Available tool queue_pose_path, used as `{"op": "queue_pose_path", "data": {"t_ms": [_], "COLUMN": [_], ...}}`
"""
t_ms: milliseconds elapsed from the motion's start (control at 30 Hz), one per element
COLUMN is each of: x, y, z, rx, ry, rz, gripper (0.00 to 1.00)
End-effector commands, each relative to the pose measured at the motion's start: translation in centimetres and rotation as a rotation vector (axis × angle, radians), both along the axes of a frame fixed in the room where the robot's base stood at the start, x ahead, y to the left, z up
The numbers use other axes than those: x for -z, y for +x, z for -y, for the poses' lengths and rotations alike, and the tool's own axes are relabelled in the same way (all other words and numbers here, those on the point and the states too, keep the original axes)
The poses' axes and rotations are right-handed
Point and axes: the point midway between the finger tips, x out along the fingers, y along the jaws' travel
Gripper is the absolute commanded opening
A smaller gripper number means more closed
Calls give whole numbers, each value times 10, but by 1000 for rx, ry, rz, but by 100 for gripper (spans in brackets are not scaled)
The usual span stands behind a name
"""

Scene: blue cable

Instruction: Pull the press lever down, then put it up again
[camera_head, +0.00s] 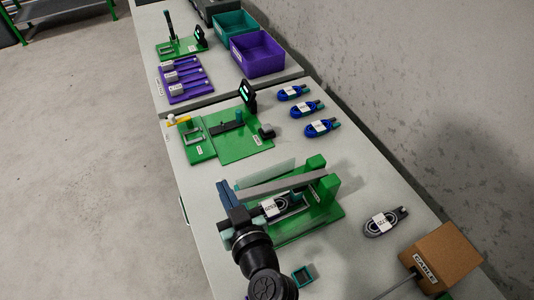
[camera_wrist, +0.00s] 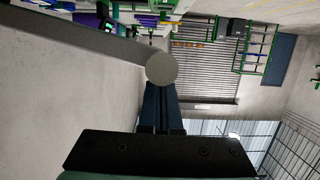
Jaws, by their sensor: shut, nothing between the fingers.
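The press (camera_head: 322,207) has a green base and stands on the near part of the table. Its grey lever (camera_head: 283,182) runs from the green post at the right towards my gripper, above the base. A labelled cable (camera_head: 274,207) lies in the press under the lever. My gripper (camera_head: 222,185) is shut and empty, its dark blue fingers just left of the lever's free end. In the wrist view, the lever's round end (camera_wrist: 161,68) overlaps the tips of the shut fingers (camera_wrist: 161,88). I cannot tell whether they touch.
A coiled cable (camera_head: 381,222) and a cardboard box (camera_head: 440,257) lie right of the press. A small green frame (camera_head: 303,275) is near my arm. Several blue cables (camera_head: 307,108), a green fixture (camera_head: 235,143) and purple (camera_head: 257,53) and teal bins stand farther back.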

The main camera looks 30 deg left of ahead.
Motion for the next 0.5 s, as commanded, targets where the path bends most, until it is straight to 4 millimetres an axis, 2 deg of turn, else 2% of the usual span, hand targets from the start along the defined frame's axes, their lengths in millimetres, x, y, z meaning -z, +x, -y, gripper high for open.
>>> {"op": "queue_pose_path", "data": {"t_ms": [33, 100, 300, 500], "x": [17, 24, 40, 48], "y": [-3, -5, -8, -10], "z": [-2, -4, -6, -7], "rx": [-2, -1, 0, -1], "ry": [-16, -36, -83, -110], "rz": [19, 46, 104, 140], "gripper": [0, 0, 0, 0]}}
